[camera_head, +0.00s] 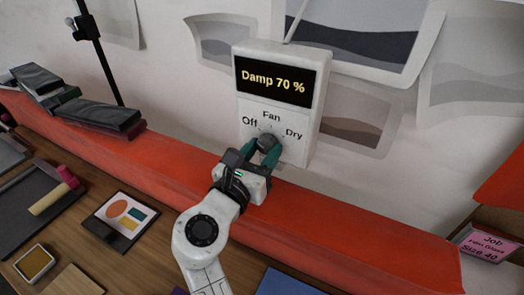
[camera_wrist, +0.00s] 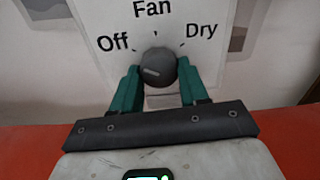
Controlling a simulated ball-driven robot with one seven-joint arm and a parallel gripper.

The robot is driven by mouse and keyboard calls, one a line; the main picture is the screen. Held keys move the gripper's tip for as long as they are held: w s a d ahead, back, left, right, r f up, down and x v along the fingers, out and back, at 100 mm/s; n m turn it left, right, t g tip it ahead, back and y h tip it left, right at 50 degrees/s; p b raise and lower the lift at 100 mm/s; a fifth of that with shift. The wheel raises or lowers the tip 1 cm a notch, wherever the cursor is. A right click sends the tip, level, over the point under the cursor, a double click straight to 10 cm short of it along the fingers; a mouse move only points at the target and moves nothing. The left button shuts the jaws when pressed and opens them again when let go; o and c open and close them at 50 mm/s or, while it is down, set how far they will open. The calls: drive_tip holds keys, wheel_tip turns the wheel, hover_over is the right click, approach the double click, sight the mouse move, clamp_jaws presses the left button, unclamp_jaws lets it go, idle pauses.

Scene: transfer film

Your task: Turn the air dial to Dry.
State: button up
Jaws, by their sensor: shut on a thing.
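The air dial (camera_wrist: 160,66) is a dark grey round knob on the white wall box (camera_head: 320,105). The labels Off, Fan and Dry, with short tick marks, are set around its upper side. A short pale mark lies on the knob's face, left of centre and nearly level; I cannot tell which label it points to. The display (camera_head: 274,81) above reads "Damp 70 %". My gripper (camera_head: 264,147) is at the dial, its teal fingers on the knob's left and right sides, shut on it. The dial also shows in the head view (camera_head: 268,142).
A red ledge (camera_head: 330,232) runs below the box, behind the wooden bench. Dark cases (camera_head: 95,121) lie on it at the left. A tablet with coloured shapes (camera_head: 121,221) lies on the bench. Prints hang on the wall.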

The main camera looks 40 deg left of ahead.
drive_tip(key=shift+c, duration=1)
drive_tip(key=m+b, duration=0.1)
drive_tip(key=m, duration=0.3)
drive_tip(key=shift+f+m, duration=0.1)
drive_tip(key=shift+m, duration=0.2)
drive_tip(key=m+b, duration=0.2)
drive_tip(key=m, duration=0.1)
drive_tip(key=shift+a+m, duration=0.1)
drive_tip(key=shift+m, duration=0.3)
drive_tip(key=m+b, duration=0.2)
drive_tip(key=m, duration=0.1)
drive_tip(key=shift+m, duration=0.3)
drive_tip(key=m+b, duration=0.4)
drive_tip(key=m, duration=0.2)
drive_tip(key=shift+a+b, duration=0.1)
drive_tip(key=shift+b, duration=0.25)
drive_tip(key=m+b, duration=0.2)
drive_tip(key=m, duration=0.1)
drive_tip(key=m+b, duration=0.1)
drive_tip(key=m, duration=0.1)
drive_tip(key=shift+r+m+b, duration=0.2)
drive_tip(key=shift+m+b, duration=0.2)
